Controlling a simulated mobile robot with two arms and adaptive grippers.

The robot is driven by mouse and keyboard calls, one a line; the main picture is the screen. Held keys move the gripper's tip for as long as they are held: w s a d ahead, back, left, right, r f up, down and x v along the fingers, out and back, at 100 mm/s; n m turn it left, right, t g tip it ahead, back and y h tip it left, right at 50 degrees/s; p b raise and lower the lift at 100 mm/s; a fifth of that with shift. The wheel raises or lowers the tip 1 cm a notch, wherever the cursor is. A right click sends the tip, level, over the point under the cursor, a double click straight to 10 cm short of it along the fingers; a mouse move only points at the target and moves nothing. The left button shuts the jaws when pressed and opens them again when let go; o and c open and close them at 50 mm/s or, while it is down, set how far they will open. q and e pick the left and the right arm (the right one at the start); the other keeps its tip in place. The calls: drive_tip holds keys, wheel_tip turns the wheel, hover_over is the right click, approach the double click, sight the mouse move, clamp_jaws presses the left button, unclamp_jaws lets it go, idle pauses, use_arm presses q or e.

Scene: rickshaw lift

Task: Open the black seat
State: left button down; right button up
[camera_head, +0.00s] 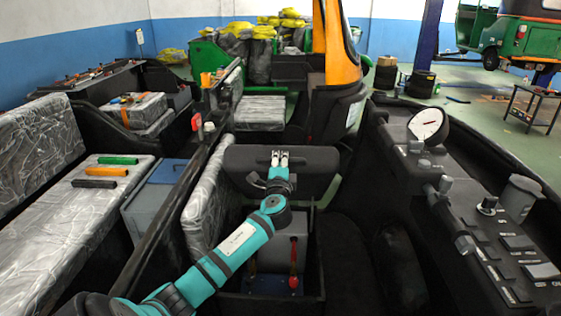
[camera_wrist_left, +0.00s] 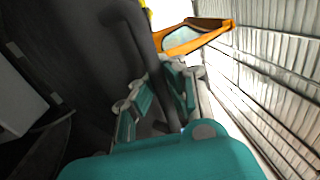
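The black seat (camera_head: 315,172) stands raised and tilted up in the middle of the head view, with the compartment below it uncovered. My left gripper (camera_head: 280,157) is at the seat's upper edge, at the end of my teal arm. In the left wrist view, my left gripper's fingers (camera_wrist_left: 158,98) are spread apart, with a black rim of the seat (camera_wrist_left: 143,38) running between them. The rim lies close to the right-hand finger, and a gap shows on the other side. Whether both fingers touch it is hard to tell. My right gripper is not in view.
A grey box with a red part (camera_head: 293,268) sits in the opening below the seat. A black dashboard (camera_head: 480,220) with a round gauge is at the right. A plastic-covered bench (camera_head: 70,220) with colored handles is at the left. An orange pillar (camera_head: 340,50) stands behind.

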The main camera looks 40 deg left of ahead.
use_arm(q)
drive_tip(key=c, duration=2)
unclamp_jaws()
drive_tip(key=shift+c, duration=0.2)
drive_tip(key=o, duration=0.4)
drive_tip(key=shift+r, duration=0.1)
drive_tip(key=shift+o, duration=0.2)
drive_tip(key=v, duration=1.2)
